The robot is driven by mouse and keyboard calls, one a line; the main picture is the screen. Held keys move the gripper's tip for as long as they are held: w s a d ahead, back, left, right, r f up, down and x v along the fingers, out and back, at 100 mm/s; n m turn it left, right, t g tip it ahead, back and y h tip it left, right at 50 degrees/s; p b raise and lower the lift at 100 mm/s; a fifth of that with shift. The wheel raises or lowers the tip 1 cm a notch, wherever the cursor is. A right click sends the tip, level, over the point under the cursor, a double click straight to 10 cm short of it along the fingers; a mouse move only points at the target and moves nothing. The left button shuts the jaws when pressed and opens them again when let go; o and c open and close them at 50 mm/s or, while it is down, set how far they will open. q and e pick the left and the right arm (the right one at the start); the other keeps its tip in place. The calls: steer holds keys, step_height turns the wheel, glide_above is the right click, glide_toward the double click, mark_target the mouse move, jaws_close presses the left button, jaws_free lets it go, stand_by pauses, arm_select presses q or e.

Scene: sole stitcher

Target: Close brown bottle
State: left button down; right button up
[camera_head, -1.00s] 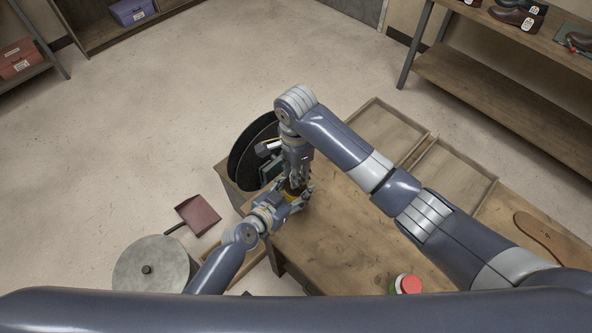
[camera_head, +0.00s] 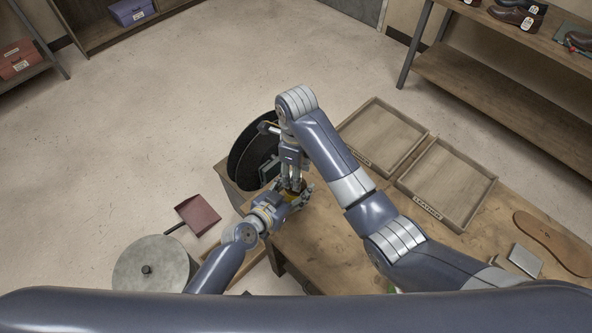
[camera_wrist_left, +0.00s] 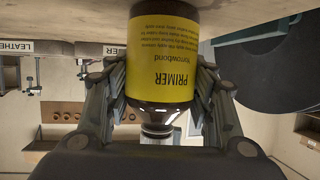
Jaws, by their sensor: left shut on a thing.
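The brown bottle (camera_wrist_left: 160,60) has a yellow PRIMER label and appears upside down in the left wrist view. Its neck (camera_wrist_left: 158,130) shows below the label; I cannot tell whether a cap sits on it. My left gripper (camera_wrist_left: 160,95) is shut around the bottle, a finger on each side.
Two wooden trays (camera_head: 440,215), one labelled LEATHER, lie on the workbench (camera_head: 330,238). A shoe sole (camera_head: 553,243) and a grey block (camera_head: 525,260) are at right. A dark round wheel (camera_head: 250,150) stands behind the grippers. The bench middle is clear.

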steer(key=shift+r, duration=2.25)
steer(key=shift+c, duration=0.4)
